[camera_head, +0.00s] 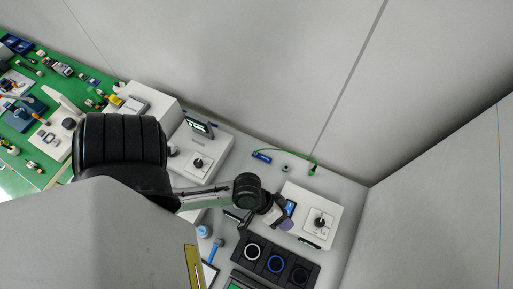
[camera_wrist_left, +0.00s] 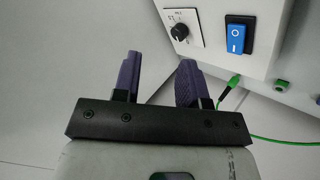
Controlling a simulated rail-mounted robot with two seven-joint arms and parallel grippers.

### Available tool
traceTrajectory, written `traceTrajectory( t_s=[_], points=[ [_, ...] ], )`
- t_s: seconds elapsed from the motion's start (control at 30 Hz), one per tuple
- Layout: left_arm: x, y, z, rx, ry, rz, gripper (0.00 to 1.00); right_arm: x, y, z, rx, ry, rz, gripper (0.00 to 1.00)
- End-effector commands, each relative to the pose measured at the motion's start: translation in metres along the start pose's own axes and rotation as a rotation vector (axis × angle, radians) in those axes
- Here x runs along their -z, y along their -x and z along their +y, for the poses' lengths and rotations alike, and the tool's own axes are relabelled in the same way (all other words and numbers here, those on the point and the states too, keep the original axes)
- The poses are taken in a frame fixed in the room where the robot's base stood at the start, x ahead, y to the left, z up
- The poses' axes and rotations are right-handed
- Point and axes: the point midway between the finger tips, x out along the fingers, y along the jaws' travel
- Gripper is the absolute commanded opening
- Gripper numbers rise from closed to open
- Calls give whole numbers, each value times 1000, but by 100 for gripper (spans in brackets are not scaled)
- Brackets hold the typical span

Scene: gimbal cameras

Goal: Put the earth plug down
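A green cable (camera_head: 291,153) runs along the back of the grey table to a dark green plug (camera_head: 313,170) behind the white switch box (camera_head: 308,229). In the left wrist view a green plug (camera_wrist_left: 234,81) with its cable shows at the edge of the white box (camera_wrist_left: 269,62); I cannot tell whether it touches the box. A second green piece (camera_wrist_left: 281,85) is to its right. My left gripper (camera_head: 280,220) is above the left side of the box. In the wrist view its purple fingers (camera_wrist_left: 156,82) are apart with nothing between them. My right gripper is out of view.
The box carries a blue rocker switch (camera_wrist_left: 237,38) and a black knob (camera_head: 320,223). A black panel with several round rings (camera_head: 263,250) stands in front. Another white device (camera_head: 201,151) is to the left. A green bench with many small parts (camera_head: 52,83) is at far left.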

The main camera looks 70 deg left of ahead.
Motion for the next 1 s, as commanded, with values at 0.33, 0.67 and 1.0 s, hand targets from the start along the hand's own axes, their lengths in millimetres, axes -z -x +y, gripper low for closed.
traceTrajectory(
  t_s=[0.33, 0.67, 1.0],
  points=[
    [-20, 68, -51, 482, -406, -228, 39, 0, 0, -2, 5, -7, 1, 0],
    [-22, 80, -57, 543, -439, -264, 39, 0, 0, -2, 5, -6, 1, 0],
    [-15, 91, -47, 541, -437, -263, 39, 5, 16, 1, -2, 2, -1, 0]
  ],
)
